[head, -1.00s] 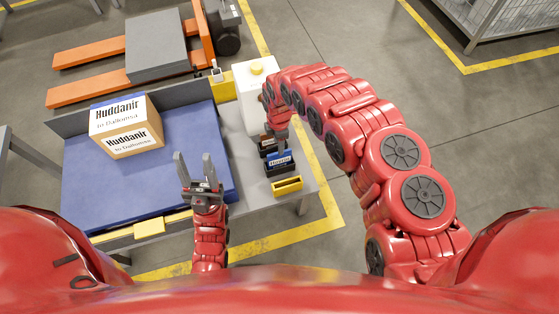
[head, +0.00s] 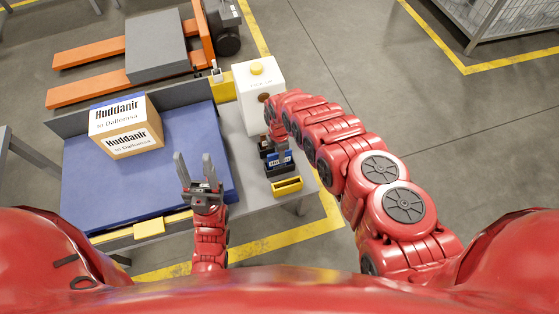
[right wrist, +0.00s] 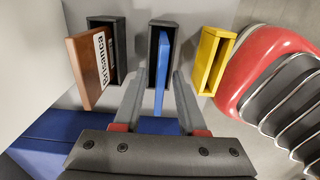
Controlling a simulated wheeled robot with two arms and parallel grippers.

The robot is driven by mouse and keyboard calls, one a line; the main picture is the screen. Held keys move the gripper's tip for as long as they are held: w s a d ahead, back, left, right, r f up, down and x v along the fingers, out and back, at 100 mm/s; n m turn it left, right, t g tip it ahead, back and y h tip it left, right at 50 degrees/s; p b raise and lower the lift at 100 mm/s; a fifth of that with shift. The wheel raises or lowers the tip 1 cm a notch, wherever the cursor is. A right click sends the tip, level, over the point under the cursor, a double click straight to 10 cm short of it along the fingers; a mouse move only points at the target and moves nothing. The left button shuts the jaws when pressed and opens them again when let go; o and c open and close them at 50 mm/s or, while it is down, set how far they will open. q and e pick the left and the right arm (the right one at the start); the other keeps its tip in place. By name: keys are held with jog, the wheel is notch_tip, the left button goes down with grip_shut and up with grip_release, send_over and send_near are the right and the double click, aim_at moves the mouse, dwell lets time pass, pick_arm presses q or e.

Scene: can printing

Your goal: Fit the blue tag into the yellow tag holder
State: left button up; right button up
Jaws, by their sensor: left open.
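The blue tag (right wrist: 162,72) stands upright in a black holder (right wrist: 152,57), the middle one of a row in the right wrist view. It also shows in the head view (head: 280,161). The yellow tag holder (right wrist: 212,60) is empty and stands to the right of it; in the head view it is the nearest holder (head: 287,187). My right gripper (right wrist: 160,76) is open, with one finger on each side of the blue tag and gaps visible between. My left gripper (head: 194,160) is open and empty, over the near right part of the blue table surface.
A brown tag (right wrist: 86,72) sits at another black holder (right wrist: 118,45) to the left. A labelled carton (head: 125,130) is on the blue surface (head: 110,195).

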grip_shut()
dwell(1.2)
